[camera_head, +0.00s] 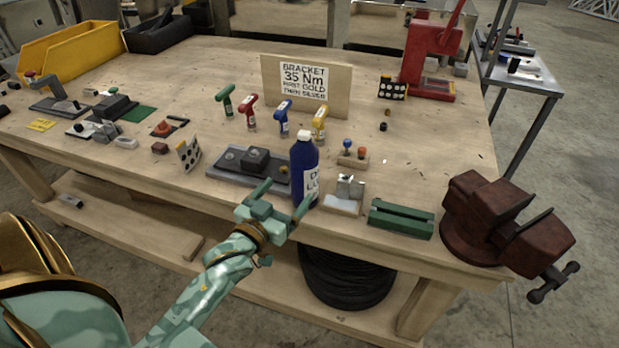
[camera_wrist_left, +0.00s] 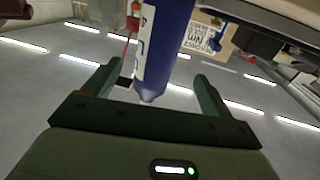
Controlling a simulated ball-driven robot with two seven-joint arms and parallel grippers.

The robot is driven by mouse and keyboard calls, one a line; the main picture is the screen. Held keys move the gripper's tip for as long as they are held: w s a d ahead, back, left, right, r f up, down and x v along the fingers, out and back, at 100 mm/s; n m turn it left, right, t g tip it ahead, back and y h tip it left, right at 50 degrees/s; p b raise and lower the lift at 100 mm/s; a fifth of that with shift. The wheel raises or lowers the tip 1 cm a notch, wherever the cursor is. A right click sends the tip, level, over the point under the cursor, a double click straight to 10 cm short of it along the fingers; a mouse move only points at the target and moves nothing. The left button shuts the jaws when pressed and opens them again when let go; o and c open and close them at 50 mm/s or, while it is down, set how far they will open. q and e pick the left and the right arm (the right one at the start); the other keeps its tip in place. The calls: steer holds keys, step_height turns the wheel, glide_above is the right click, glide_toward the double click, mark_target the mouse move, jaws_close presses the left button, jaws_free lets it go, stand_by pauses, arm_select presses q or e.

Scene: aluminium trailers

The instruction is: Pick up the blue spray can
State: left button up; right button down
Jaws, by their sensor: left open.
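The blue spray can (camera_head: 304,160), with a white cap and a white label, stands upright near the front edge of the workbench (camera_head: 215,70). My left gripper (camera_head: 285,196) is open at the front edge, close to the lower part of the can. In the left wrist view the blue can (camera_wrist_left: 166,40) appears between and beyond the two spread fingers (camera_wrist_left: 157,76), and its label faces left. I cannot tell whether either finger touches it. My right gripper is not in view.
A grey fixture plate (camera_head: 222,165) lies left of the can. A small metal block on a white base (camera_head: 342,203), a green block (camera_head: 401,219) and a dark red vise (camera_head: 480,215) stand to the right. Several colored drivers stand behind, before a bracket sign (camera_head: 305,85).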

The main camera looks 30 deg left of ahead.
mark_target(296, 182)
arm_select(q)
steer(key=w, duration=0.5)
steer(key=shift+a+b, duration=0.2)
steer(key=shift+b, duration=0.1)
steer(key=w+b, duration=0.1)
steer(key=w, duration=0.4)
steer(key=shift+w+r, duration=0.1)
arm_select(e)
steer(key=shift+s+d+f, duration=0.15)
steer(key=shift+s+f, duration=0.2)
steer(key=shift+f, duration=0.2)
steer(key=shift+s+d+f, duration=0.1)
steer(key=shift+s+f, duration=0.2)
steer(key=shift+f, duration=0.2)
arm_select(q)
steer(key=shift+r, duration=0.1)
steer(key=c, duration=1.4)
